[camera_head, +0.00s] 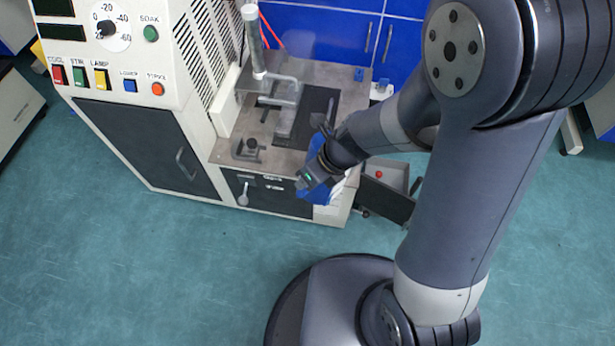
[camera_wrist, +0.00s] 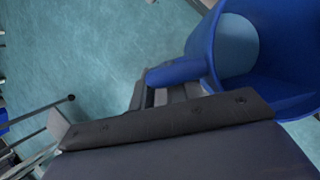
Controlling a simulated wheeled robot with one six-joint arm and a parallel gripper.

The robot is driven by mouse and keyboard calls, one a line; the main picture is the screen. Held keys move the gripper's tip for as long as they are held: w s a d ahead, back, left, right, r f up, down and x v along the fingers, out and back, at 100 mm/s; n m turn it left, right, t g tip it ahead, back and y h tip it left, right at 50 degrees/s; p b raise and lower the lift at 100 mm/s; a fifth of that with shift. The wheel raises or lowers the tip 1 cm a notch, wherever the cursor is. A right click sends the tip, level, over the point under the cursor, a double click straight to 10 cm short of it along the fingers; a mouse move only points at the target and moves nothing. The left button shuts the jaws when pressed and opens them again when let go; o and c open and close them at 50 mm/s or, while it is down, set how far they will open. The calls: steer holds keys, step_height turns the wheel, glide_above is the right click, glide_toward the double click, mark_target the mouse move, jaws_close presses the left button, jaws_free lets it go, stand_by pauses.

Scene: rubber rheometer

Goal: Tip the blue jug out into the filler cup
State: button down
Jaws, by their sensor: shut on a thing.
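The blue jug (camera_wrist: 285,45) fills the upper right of the wrist view, its round mouth and paler inside facing the camera. Its handle (camera_wrist: 178,72) lies between the fingers of my gripper (camera_wrist: 172,95), which is shut on it. In the camera_head view my gripper (camera_head: 318,172) holds the jug (camera_head: 319,195) at the front right corner of the machine's metal bench. The wrist hides much of the jug there, and its exact tilt is hard to tell. I cannot make out the filler cup for certain in either view.
The bench (camera_head: 275,160) carries a vertical cylinder (camera_head: 254,45), a clamp and a dark knob (camera_head: 248,150). A tall control panel (camera_head: 110,45) stands to the left. An open tray (camera_head: 385,175) sits right of the bench. Blue cabinets (camera_head: 340,35) stand behind.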

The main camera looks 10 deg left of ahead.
steer(key=shift+f+g+y, duration=0.35)
steer(key=shift+g+y, duration=0.15)
steer(key=shift+g, duration=0.2)
steer(key=shift+w, duration=0.1)
stand_by(0.5)
steer(key=shift+w+d+m+g+y+p, duration=0.15)
steer(key=shift+m+g+y+p, duration=0.15)
steer(key=shift+g+y+p, duration=0.15)
steer(key=shift+f, duration=0.1)
stand_by(0.3)
steer(key=shift+w+d+r+g+y+p, duration=0.1)
steer(key=shift+w+r+g+y+p, duration=0.1)
steer(key=shift+r+g+p, duration=0.4)
steer(key=shift+w+d+r+g+y+p, duration=0.15)
steer(key=shift+r+p, duration=0.25)
steer(key=shift+p, duration=0.45)
steer(key=shift+w+r+p, duration=0.1)
steer(key=shift+r+p, duration=0.15)
steer(key=shift+p, duration=0.05)
